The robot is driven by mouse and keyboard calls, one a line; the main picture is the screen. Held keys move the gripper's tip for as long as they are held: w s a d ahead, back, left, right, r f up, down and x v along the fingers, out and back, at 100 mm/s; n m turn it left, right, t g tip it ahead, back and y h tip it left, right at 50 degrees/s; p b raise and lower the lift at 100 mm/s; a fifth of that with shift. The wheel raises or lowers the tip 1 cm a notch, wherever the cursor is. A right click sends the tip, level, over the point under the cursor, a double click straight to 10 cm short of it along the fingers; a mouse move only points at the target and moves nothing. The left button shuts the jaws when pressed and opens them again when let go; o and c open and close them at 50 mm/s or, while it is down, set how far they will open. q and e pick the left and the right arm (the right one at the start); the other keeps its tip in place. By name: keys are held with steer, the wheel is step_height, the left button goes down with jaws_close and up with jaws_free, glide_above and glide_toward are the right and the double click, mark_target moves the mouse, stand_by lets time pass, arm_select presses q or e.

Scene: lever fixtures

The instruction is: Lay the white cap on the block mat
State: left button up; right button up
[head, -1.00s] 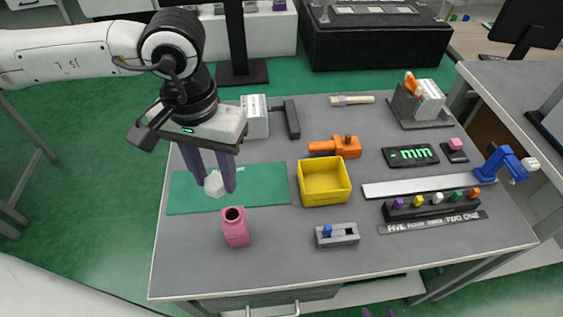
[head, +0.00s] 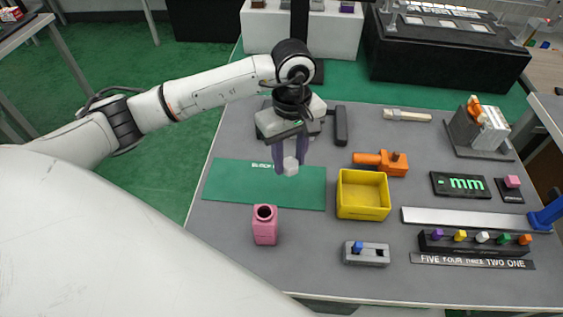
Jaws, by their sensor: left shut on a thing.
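The white cap (head: 290,166) is a small white piece between the fingertips of my left gripper (head: 288,163). The gripper is shut on it and points down. In the head view it overlaps the upper right part of the green block mat (head: 235,185), which lies flat on the grey table. The cap appears held above the mat; the exact gap is hard to tell. Part of the mat's printed label shows beside the fingers, the rest is hidden. My right gripper is not in view.
A pink bottle-like block (head: 265,226) stands just in front of the mat. A yellow bin (head: 363,205) sits to its right. A grey slider fixture (head: 366,255), an orange lever (head: 382,161) and a black rack of coloured pegs (head: 475,246) stand further right.

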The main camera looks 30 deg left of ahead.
mark_target(289, 184)
arm_select(q)
step_height(289, 184, down, 6)
steer(key=shift+r, duration=0.1)
stand_by(0.4)
steer(key=shift+f, duration=0.3)
steer(key=o, duration=1.2)
steer(key=shift+c, duration=0.2)
steer(key=shift+r, duration=0.1)
steer(key=shift+r+p, duration=0.25)
steer(key=shift+p, duration=0.15)
step_height(289, 184, up, 12)
steer(key=shift+f+b, duration=0.15)
steer(key=shift+b, duration=0.7)
